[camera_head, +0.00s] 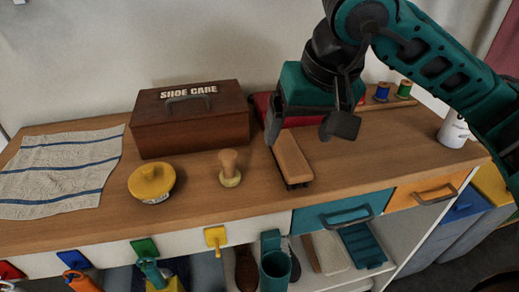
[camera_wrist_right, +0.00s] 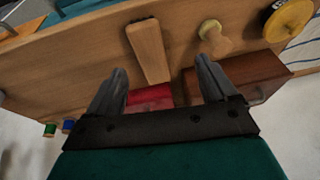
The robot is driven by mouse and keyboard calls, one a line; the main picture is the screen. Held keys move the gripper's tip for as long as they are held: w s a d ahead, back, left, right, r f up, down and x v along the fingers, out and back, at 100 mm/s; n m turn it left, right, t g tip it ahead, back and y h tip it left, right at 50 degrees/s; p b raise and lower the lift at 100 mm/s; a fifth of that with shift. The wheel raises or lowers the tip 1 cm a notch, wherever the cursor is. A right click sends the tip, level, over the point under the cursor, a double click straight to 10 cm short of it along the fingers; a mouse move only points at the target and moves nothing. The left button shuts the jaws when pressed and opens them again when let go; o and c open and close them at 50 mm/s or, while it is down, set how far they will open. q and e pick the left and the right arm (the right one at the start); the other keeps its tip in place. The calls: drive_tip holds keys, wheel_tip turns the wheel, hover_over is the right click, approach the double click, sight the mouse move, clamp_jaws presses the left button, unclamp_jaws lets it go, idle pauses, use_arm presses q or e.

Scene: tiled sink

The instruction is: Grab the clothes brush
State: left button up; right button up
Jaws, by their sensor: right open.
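The clothes brush (camera_head: 292,157) lies on the wooden worktop, its long tan back facing up and dark bristles showing at its lower edge. In the right wrist view the brush (camera_wrist_right: 148,50) lies beyond the fingertips, nearer the left finger. My right gripper (camera_head: 307,130) is above the far end of the brush, pointing down with its fingers apart and nothing between them. In the right wrist view the open right gripper (camera_wrist_right: 161,75) shows both grey fingers. The far end of the brush is partly hidden by the gripper in the head view. My left gripper is not in view.
A brown shoe care box (camera_head: 190,125) stands left of the brush, with a red object (camera_head: 262,103) behind the gripper. A wooden-handled dauber (camera_head: 229,168), a yellow-lidded tin (camera_head: 152,182) and a striped cloth (camera_head: 60,170) are further left. Thread spools (camera_head: 382,92) stand at the back right.

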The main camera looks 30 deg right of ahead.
sight(288, 150)
drive_tip(key=shift+h, duration=0.6)
drive_tip(key=w+d+f, duration=0.1)
drive_tip(key=w+f+b, duration=0.1)
drive_tip(key=f, duration=0.1)
drive_tip(key=w+d+f, duration=0.1)
drive_tip(key=f, duration=0.1)
drive_tip(key=shift+w+d+f, duration=0.25)
drive_tip(key=shift+w+d, duration=0.05)
drive_tip(key=shift+w, duration=0.05)
drive_tip(key=x, duration=0.2)
drive_tip(key=w+b+x, duration=0.1)
drive_tip(key=x, duration=0.2)
drive_tip(key=shift+w+a+f, duration=0.1)
drive_tip(key=shift+a+f, duration=0.05)
drive_tip(key=shift+a, duration=0.05)
drive_tip(key=shift+t, duration=0.3)
drive_tip(key=c, duration=1.1)
